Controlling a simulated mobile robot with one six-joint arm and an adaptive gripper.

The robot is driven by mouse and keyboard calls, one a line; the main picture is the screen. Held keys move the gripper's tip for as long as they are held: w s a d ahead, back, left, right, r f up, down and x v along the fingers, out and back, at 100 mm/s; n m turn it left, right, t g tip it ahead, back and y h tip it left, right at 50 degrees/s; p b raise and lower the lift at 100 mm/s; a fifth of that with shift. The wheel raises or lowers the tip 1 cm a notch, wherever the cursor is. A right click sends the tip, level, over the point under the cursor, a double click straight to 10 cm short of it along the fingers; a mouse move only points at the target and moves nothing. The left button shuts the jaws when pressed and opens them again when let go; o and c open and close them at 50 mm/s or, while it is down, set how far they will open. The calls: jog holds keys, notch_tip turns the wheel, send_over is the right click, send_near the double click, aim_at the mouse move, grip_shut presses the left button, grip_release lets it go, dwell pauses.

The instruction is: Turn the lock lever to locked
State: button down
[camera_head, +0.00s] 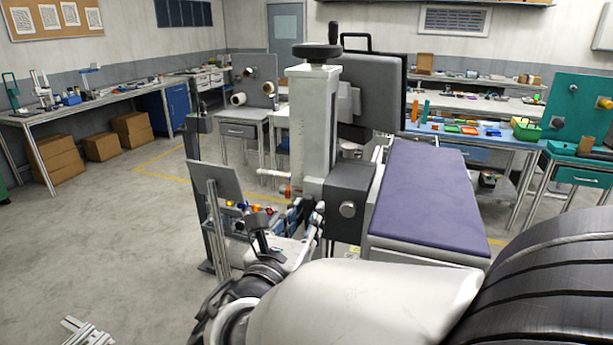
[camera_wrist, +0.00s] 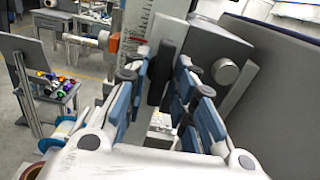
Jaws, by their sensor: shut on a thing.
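The dark upright lever (camera_wrist: 160,72), which looks like the lock lever, stands in front of the pale column (camera_wrist: 150,22) in the wrist view. My gripper (camera_wrist: 163,65) is shut on it, with a blue-padded finger on each side. In the head view my gripper (camera_head: 308,222) is at the lower left of the grey box (camera_head: 348,200) on the column. The lever cannot be made out there. The lever's pivot and any lock marking are hidden or too small to tell.
A round knob (camera_wrist: 224,71) on the grey box is close to my right finger. A white rod with a red part (camera_wrist: 113,43) sticks out at the left. A purple padded top (camera_head: 430,200) lies right of the column.

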jog(key=shift+m, duration=0.3)
jog(key=c, duration=1.6)
grip_release()
jog(key=v, duration=0.7)
jog(key=shift+s, duration=0.25)
jog(key=shift+a, duration=0.1)
